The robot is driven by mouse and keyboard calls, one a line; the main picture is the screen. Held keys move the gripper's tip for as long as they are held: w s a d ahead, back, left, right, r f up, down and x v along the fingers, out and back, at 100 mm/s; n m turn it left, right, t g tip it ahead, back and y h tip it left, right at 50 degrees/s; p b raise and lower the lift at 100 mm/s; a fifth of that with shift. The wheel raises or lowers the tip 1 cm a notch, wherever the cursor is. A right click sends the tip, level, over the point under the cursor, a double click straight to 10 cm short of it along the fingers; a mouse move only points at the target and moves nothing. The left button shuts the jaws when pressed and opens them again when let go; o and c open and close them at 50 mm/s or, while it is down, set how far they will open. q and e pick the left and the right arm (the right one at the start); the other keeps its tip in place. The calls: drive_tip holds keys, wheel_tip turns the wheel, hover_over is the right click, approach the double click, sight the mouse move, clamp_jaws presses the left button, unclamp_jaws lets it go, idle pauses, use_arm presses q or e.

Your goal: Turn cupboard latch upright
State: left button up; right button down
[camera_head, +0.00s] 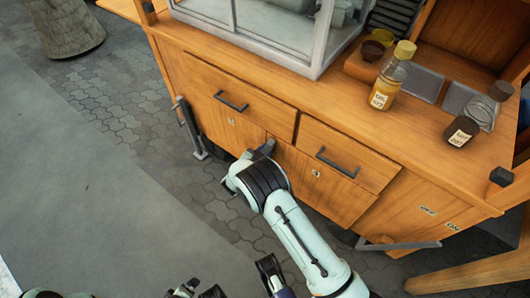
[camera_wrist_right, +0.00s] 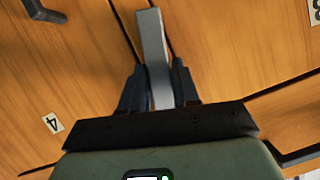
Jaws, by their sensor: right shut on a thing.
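The cupboard latch is a flat grey bar (camera_wrist_right: 155,50) in the right wrist view. It lies over the dark seams between wooden panels and runs roughly along them. My right gripper (camera_wrist_right: 158,88) is shut on its near end, with one dark finger on each side. In the head view, my right gripper (camera_head: 265,151) meets the cupboard front (camera_head: 345,200) just below the drawers, and it hides most of the latch there. The exact angle of the latch is hard to tell. Dark parts at the bottom edge may belong to my left gripper, but its jaws are not clear.
Drawers with dark handles (camera_head: 231,101) sit above my right gripper. A grey bracket (camera_head: 189,127) sticks out at the left. Paved floor (camera_head: 110,95) lies open to the left.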

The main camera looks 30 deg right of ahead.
drive_tip(key=shift+a+n+g, duration=0.1)
drive_tip(key=shift+n+g, duration=0.2)
drive_tip(key=shift+n, duration=0.2)
drive_tip(key=shift+n+g, duration=0.3)
drive_tip(key=shift+n, duration=0.2)
drive_tip(key=shift+b, duration=0.3)
drive_tip(key=c, duration=0.9)
unclamp_jaws()
